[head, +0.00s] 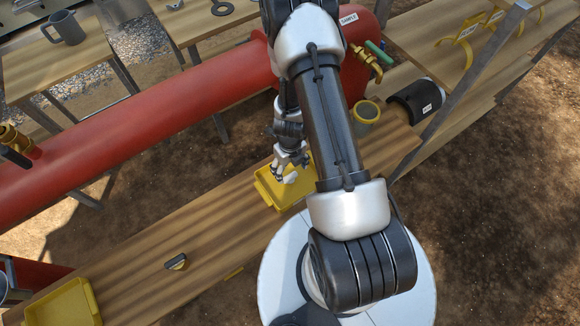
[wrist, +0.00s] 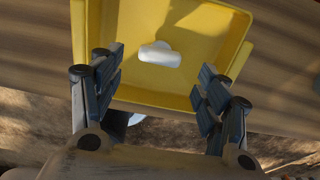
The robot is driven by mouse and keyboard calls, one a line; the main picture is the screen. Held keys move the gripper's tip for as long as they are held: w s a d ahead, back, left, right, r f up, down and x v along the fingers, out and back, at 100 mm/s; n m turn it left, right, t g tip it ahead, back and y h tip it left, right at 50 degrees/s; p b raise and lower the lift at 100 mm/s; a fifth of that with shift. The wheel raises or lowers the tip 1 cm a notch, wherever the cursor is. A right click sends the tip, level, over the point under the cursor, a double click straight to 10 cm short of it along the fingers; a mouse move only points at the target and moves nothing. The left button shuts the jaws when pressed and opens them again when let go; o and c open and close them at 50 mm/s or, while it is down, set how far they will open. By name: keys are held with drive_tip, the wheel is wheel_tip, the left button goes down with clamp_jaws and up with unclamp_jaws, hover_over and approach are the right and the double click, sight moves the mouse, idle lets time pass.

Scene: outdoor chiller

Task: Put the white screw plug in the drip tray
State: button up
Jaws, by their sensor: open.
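The white screw plug (wrist: 160,54) shows in the wrist view inside a yellow tray (wrist: 228,70), against the tray's floor. In the head view the plug (head: 290,178) shows as a small white piece just below my gripper, within the outline of the same yellow tray (head: 264,193) on the wooden bench. My gripper (head: 288,168) is above this tray. In the wrist view my gripper (wrist: 158,90) is open, its two dark fingers wide apart with nothing between them. The plug appears beyond the fingertips, apart from both; whether it rests fully on the floor is hard to tell.
Another yellow tray (head: 62,303) is at the bench's lower left. A large red pipe (head: 130,125) runs behind. A yellow-rimmed cup (head: 366,112) and a black half-shell (head: 417,100) stand at right.

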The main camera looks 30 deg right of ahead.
wheel_tip(320, 180, up, 6)
drive_tip(key=p, duration=0.5)
wheel_tip(320, 180, up, 11)
drive_tip(key=n+t, duration=0.1)
drive_tip(key=n, duration=0.5)
hover_over(290, 176)
drive_tip(key=w+a, duration=0.2)
drive_tip(key=w, duration=0.3)
drive_tip(key=a+r+n+t+y, duration=0.1)
drive_tip(key=a+r+n, duration=0.1)
drive_tip(key=r+n, duration=0.35)
drive_tip(key=a+r+n, duration=0.3)
drive_tip(key=r, duration=0.6)
drive_tip(key=s+a+r+n+t+h, duration=0.1)
drive_tip(key=s+a+r+n+t, duration=0.1)
drive_tip(key=s+r+n, duration=1.6)
drive_tip(key=a+r+n, duration=0.1)
drive_tip(key=n, duration=0.2)
drive_tip(key=shift+s+a+t, duration=0.3)
drive_tip(key=shift+a, duration=0.05)
